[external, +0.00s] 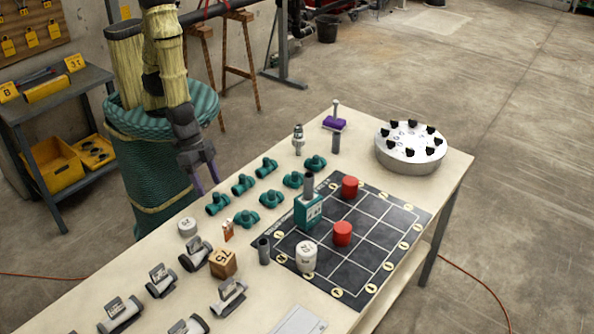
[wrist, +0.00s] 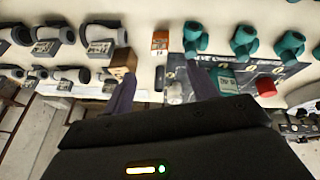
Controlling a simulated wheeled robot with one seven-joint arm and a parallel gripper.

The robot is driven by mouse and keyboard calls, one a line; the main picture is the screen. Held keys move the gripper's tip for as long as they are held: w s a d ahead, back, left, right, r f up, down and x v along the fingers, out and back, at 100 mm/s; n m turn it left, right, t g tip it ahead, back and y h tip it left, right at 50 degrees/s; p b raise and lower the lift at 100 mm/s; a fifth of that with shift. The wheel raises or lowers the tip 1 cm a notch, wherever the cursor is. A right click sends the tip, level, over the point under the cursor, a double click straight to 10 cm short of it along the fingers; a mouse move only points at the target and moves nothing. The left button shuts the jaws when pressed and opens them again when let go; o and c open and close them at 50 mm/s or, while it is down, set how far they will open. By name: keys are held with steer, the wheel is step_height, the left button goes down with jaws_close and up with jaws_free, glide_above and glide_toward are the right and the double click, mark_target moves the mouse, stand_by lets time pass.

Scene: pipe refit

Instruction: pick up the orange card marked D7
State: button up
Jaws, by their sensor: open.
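A small orange card (external: 228,231) stands on the table near its middle, between the teal valves and the wooden block. It also shows in the wrist view (wrist: 160,41), upper centre, with a pale lower part; its marking is too small to read. My gripper (external: 204,186) is open and empty at the table's far side. It hangs above and behind the card, apart from it. In the wrist view the two purple fingers (wrist: 161,84) are spread, and the card lies beyond their tips, roughly between them.
A wooden block (external: 223,263) marked 75 and a dark tube (external: 264,250) stand close to the card. A white round piece (external: 187,227) is just left. Teal valves (external: 245,220) lie behind right. A dark grid board (external: 370,225) holds red cylinders (external: 342,233) and a teal box (external: 308,211).

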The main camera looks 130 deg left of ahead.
steer(key=s+d+f+m+t+y+p, duration=0.1)
steer(key=s+d+f+t+y+p, duration=0.1)
steer(key=s+f+t, duration=0.4)
steer(key=s+d+t+p, duration=0.1)
steer(key=t, duration=0.1)
steer(key=shift+d+f+t+y+p, duration=0.2)
steer(key=shift+t+y+p, duration=0.1)
steer(key=shift+y+p, duration=0.1)
steer(key=shift+w, duration=0.15)
steer(key=b, duration=0.5)
glide_toward(224, 223)
steer(key=shift+w+a+f, duration=0.15)
steer(key=shift+w+f, duration=0.35)
steer(key=shift+f, duration=0.1)
steer(key=x, duration=0.2)
steer(key=b+x, duration=0.1)
steer(key=x, duration=0.2)
steer(key=shift+w+a+r+b, duration=0.15)
steer(key=shift+w+b, duration=0.25)
steer(key=shift+w, duration=0.3)
